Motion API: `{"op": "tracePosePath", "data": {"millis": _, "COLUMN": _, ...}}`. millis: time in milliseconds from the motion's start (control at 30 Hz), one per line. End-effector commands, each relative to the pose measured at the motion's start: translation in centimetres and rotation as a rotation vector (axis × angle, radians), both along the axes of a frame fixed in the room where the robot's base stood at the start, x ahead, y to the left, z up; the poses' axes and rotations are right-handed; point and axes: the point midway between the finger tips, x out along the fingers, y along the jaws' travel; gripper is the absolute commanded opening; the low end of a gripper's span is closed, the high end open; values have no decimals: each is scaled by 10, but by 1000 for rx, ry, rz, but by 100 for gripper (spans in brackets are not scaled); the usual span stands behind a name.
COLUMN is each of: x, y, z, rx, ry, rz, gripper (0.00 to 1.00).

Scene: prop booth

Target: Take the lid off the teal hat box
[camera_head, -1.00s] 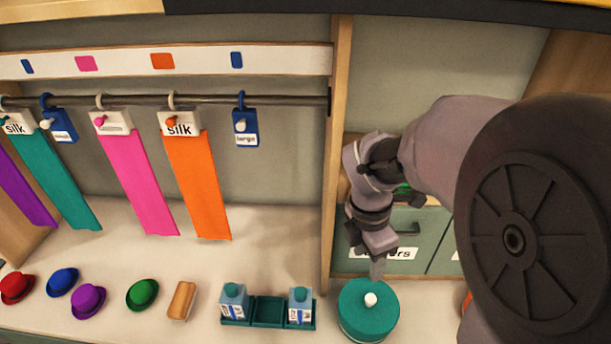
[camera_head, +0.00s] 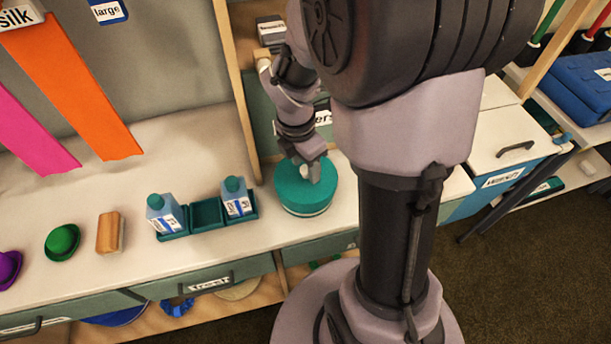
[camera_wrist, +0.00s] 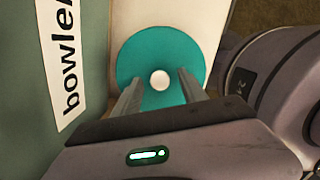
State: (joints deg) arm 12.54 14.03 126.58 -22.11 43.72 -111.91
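The teal hat box (camera_head: 306,195) stands on the counter, a round box with its lid on and a white knob at the top middle. In the wrist view its lid (camera_wrist: 150,55) fills the middle, with the white knob (camera_wrist: 160,80) between and just beyond my two fingertips. My gripper (camera_head: 312,170) points down over the lid at the knob, in the head view partly hiding it. In the wrist view my gripper (camera_wrist: 159,85) is open, with a finger on each side of the knob and gaps between. Whether the fingertips touch the lid I cannot tell.
A green tray (camera_head: 206,213) with two teal bottles stands left of the hat box. A tan block (camera_head: 110,232) and a green hat (camera_head: 62,242) lie further left. A wooden upright (camera_head: 240,90) and a drawer front with a label (camera_wrist: 65,50) are close behind the box.

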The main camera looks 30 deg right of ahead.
Motion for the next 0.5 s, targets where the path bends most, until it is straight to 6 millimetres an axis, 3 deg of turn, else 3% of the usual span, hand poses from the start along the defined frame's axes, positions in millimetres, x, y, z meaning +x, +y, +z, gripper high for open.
{"op": "tracePosePath", "data": {"millis": 33, "x": 0, "y": 0, "z": 1, "rx": 0, "ry": 0, "rz": 0, "gripper": 39}}
{"op": "tracePosePath", "data": {"millis": 233, "x": 0, "y": 0, "z": 1, "rx": 0, "ry": 0, "rz": 0, "gripper": 0}}
{"op": "tracePosePath", "data": {"millis": 500, "x": 0, "y": 0, "z": 1, "rx": 0, "ry": 0, "rz": 0, "gripper": 0}}
